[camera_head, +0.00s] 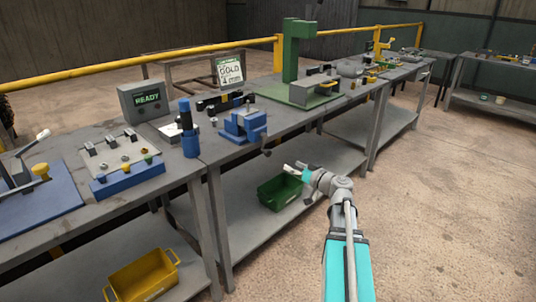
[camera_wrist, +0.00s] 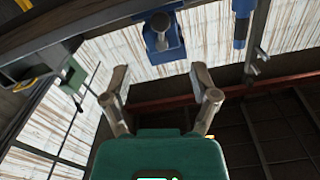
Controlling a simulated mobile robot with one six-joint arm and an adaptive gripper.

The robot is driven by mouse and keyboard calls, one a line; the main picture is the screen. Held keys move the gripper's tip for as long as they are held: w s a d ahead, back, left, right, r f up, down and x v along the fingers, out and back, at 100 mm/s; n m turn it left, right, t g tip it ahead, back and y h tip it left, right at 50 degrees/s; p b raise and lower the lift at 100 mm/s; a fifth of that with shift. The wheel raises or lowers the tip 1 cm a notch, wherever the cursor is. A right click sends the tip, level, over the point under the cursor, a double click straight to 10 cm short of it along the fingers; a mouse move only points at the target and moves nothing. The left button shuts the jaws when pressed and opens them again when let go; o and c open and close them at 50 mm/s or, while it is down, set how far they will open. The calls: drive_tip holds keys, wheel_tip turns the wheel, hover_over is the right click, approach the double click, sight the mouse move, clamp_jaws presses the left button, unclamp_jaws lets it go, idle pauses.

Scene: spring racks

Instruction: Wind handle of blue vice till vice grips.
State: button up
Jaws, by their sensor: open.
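The blue vice (camera_head: 243,124) is mounted at the front edge of the middle workbench. Its dark handle (camera_head: 267,151) hangs at its front, just past the bench edge. In the wrist view the vice (camera_wrist: 170,50) is at the top centre, with a grey round-ended part, seemingly the screw and handle (camera_wrist: 160,24), facing the camera. My gripper (camera_head: 300,180) is in front of the bench, to the right of and below the vice. It is open and empty, and its two fingers (camera_wrist: 160,78) are spread apart, clear of the handle. The vice jaw gap is too small to judge.
A blue cylinder (camera_head: 188,130) stands left of the vice. A green press (camera_head: 300,70) stands to its right. A display box (camera_head: 146,100) reads READY. A green bin (camera_head: 279,192) and a yellow bin (camera_head: 143,277) are on the lower shelf. The floor to the right is clear.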

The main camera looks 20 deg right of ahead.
sight(269, 154)
drive_tip(key=x, duration=1.2)
drive_tip(key=shift+w, duration=0.2)
drive_tip(key=shift+a, duration=0.1)
clamp_jaws()
